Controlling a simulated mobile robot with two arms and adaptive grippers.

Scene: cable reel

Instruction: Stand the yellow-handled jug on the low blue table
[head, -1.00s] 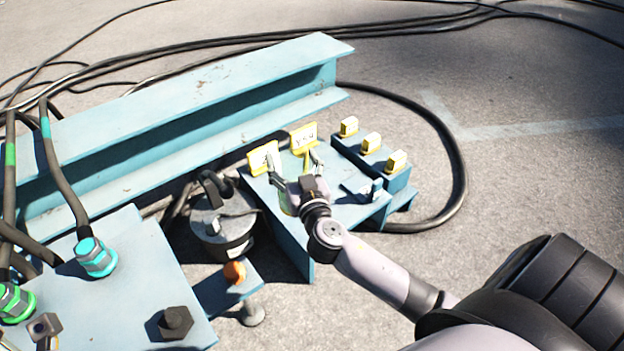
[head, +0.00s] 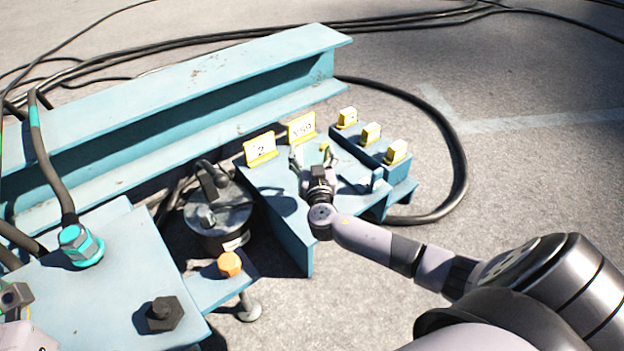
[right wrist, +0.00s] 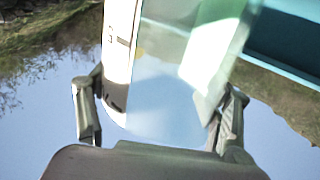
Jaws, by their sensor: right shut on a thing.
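My right gripper (head: 313,160) is over the low blue table (head: 262,180), near its two yellow signs. In the right wrist view a clear, pale green-tinted jug (right wrist: 165,85) with a white marked strip stands between the two fingers, and the gripper (right wrist: 158,115) is shut on it. In the head view the jug is mostly hidden by the gripper; a small yellow piece (head: 325,147), perhaps its handle, shows by the fingertips. Its base is not clearly visible. A grey block (head: 14,296) at the lower left edge looks like part of my left gripper; its fingers cannot be made out.
Yellow signs (head: 261,149) stand along the table's back edge. A blue block with several yellow-topped pieces (head: 371,133) is on the right. A dark round canister (head: 218,215) stands left of the table. A long blue beam (head: 180,110) runs behind. A black cable (head: 462,160) loops at right.

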